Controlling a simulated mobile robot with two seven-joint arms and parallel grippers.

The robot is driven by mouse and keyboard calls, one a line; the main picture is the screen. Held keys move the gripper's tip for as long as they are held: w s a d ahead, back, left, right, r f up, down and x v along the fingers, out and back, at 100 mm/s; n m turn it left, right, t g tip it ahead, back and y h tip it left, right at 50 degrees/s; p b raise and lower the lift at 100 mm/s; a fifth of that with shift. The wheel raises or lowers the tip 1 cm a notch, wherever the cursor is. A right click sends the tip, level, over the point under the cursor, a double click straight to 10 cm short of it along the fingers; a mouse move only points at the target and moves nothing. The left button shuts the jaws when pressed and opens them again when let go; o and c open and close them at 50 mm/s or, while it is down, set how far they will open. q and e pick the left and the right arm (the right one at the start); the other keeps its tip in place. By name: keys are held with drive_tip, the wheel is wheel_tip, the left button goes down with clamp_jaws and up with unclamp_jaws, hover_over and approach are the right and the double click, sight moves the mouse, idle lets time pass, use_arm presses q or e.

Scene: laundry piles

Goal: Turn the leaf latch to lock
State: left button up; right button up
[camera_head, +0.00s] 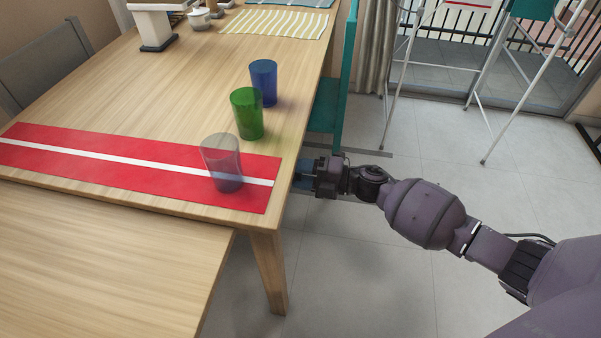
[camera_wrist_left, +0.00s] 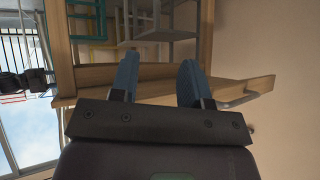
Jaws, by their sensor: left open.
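The wooden table (camera_head: 165,85) fills the left of the head view. A lower wooden panel (camera_head: 90,275) lies along its near side; I cannot tell whether it is a leaf or a bench. No latch can be made out in the head view. In the left wrist view a bent metal piece (camera_wrist_left: 245,100) sits by a wooden edge (camera_wrist_left: 230,88), right of the fingers; I cannot tell if it is the latch. My left gripper (camera_wrist_left: 158,78) is open and empty there. My right gripper (camera_head: 304,174) is beside the table's right edge; its finger opening is unclear.
A clear glass (camera_head: 221,160) stands on a red runner (camera_head: 100,158). Green (camera_head: 247,115) and blue (camera_head: 264,82) glasses stand behind it. A teal chair (camera_head: 343,75) is close to the table's right side. Tiled floor (camera_head: 370,265) is open at the front right.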

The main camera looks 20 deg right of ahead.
use_arm(q)
drive_tip(key=shift+w+r, duration=0.1)
drive_tip(key=shift+w, duration=0.05)
use_arm(e)
drive_tip(key=shift+n, duration=0.5)
drive_tip(key=o, duration=0.9)
use_arm(q)
drive_tip(key=shift+s+a+p, duration=0.1)
drive_tip(key=shift+s+p, duration=0.2)
drive_tip(key=shift+p, duration=0.25)
use_arm(e)
drive_tip(key=shift+v, duration=5.5)
use_arm(q)
drive_tip(key=shift+w, duration=0.1)
use_arm(e)
drive_tip(key=shift+a, duration=0.1)
